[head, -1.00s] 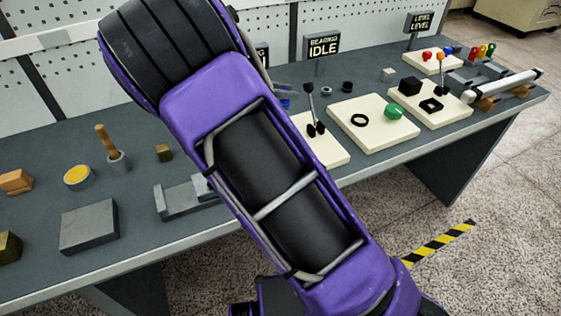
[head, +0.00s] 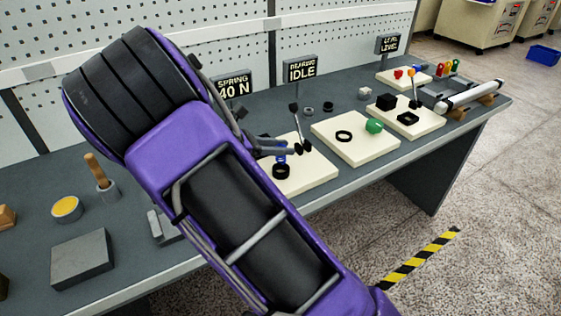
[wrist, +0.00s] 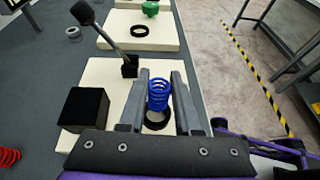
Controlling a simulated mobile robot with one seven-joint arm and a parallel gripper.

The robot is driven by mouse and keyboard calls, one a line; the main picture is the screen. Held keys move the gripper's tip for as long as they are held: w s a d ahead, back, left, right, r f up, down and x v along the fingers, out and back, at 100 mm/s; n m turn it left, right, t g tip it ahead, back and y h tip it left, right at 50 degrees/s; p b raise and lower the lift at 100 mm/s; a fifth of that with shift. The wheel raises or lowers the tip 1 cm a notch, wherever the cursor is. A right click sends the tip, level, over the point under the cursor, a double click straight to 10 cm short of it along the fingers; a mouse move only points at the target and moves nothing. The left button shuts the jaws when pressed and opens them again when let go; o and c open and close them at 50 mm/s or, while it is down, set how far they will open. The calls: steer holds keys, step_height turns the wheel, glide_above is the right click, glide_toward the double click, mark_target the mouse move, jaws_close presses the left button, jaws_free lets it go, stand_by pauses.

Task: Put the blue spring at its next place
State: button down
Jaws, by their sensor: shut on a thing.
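The blue spring (wrist: 158,94) stands upright between the fingers of my gripper (wrist: 159,100) in the wrist view. The gripper is shut on it. In the head view the blue spring (head: 282,151) shows small at the fingertips, partly hidden by my gripper (head: 280,150). A black ring (head: 281,171) lies on the nearest cream board (head: 310,181), just under the spring. In the wrist view the black ring (wrist: 158,125) shows below the spring, partly covered by it. The spring appears held above the ring; the exact gap cannot be told.
A black lever (wrist: 110,38) rises from the same board, close to the fingers, with a black block (wrist: 84,109) beside it. A "SPRING 40 N" sign (head: 233,87) stands behind. A red spring (wrist: 8,158) lies at left. Another board (head: 355,143) holds a ring and green knob.

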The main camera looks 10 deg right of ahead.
mark_target(279, 158)
steer(key=shift+f, duration=1.9)
steer(key=shift+b, duration=0.3)
steer(key=shift+f, duration=0.15)
steer(key=c, duration=0.6)
jaws_free()
steer(key=shift+a+r, duration=0.25)
steer(key=shift+r, duration=0.05)
steer(key=p+v, duration=0.1)
steer(key=v, duration=1)
steer(key=shift+a, duration=0.25)
